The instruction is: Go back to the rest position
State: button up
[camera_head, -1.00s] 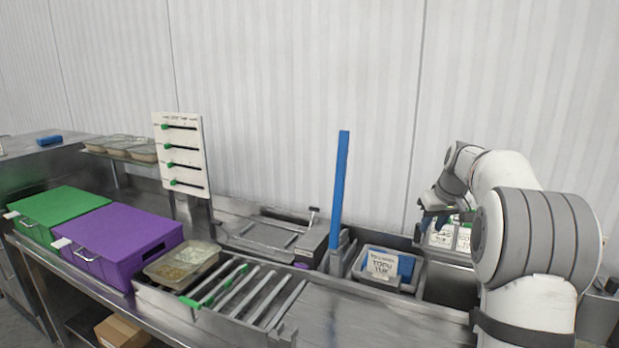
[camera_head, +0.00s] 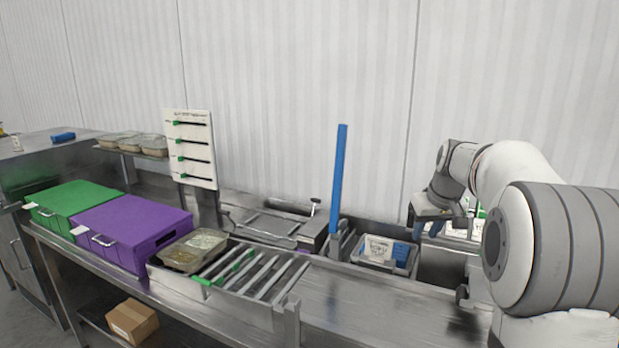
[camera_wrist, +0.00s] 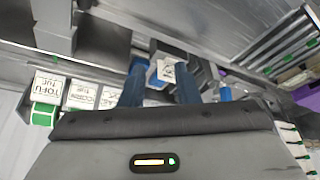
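My gripper (camera_head: 428,212) is at the right in the head view, above the far counter, with the arm folded beside it. In the wrist view its two blue fingers (camera_wrist: 160,88) stand apart. A white labelled container (camera_wrist: 166,70) shows beyond the gap between them. I see nothing held.
White labelled containers (camera_wrist: 48,84) stand in a row in the wrist view. A labelled tub with blue (camera_head: 378,249) sits in a bin near the upright blue bar (camera_head: 339,190). A purple box (camera_head: 132,226), green box (camera_head: 74,200) and roller rack (camera_head: 235,305) stand left. The steel counter (camera_head: 365,310) is clear.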

jog(key=s+a, duration=0.4)
jog(key=s, duration=0.4)
jog(key=s+a, duration=0.4)
jog(key=s, duration=0.3)
jog(key=s+a+f, duration=0.2)
jog(key=s+f, duration=0.2)
jog(key=s, duration=0.4)
jog(key=s+a+f+m, duration=0.1)
jog(key=s+a+f, duration=0.1)
jog(key=s+f, duration=0.3)
jog(key=s+b, duration=0.1)
jog(key=s, duration=0.3)
jog(key=shift+s+a+g+h, duration=0.15)
jog(key=shift+s+g+h, duration=0.15)
jog(key=shift+g, duration=0.1)
jog(key=shift+w, duration=0.1)
